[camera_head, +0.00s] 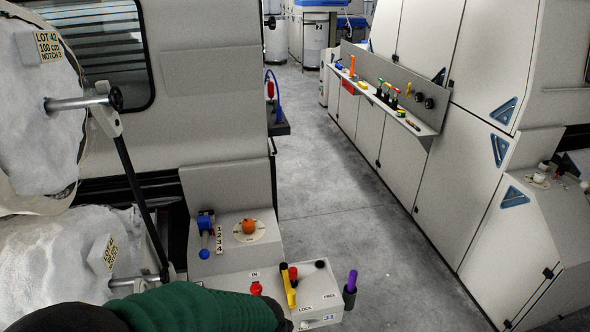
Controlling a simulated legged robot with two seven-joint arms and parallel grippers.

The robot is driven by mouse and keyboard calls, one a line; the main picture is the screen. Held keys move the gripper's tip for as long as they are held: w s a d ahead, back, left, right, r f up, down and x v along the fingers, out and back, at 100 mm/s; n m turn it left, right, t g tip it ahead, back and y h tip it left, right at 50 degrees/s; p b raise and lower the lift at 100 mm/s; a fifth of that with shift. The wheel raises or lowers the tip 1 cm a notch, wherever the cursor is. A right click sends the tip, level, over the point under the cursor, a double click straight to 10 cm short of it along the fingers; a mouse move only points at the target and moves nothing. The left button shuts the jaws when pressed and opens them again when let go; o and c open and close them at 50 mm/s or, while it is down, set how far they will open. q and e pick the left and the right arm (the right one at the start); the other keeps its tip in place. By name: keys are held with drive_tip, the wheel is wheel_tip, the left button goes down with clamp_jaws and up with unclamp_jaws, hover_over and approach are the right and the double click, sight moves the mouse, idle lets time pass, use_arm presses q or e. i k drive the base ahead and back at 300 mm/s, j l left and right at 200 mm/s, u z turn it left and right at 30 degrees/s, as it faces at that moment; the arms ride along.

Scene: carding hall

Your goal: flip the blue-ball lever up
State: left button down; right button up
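The lever with the blue ball (204,254) is on the light-grey machine ledge at lower middle. The arm's dark far end is cut off at the bottom edge, and no gripper fingers show. My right gripper is not in view.
An orange knob (248,226) on a round dial sits right of the lever. A box marked LOCK and FREE (319,307), with yellow, red and purple handles around it, is nearer. White rolls (38,110) stand at left. The grey floor aisle (340,200) is clear.

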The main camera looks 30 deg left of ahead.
sight(204, 253)
drive_tip(key=u, duration=1.55)
drive_tip(key=i+l+z, duration=0.35)
drive_tip(key=i+l, duration=0.35)
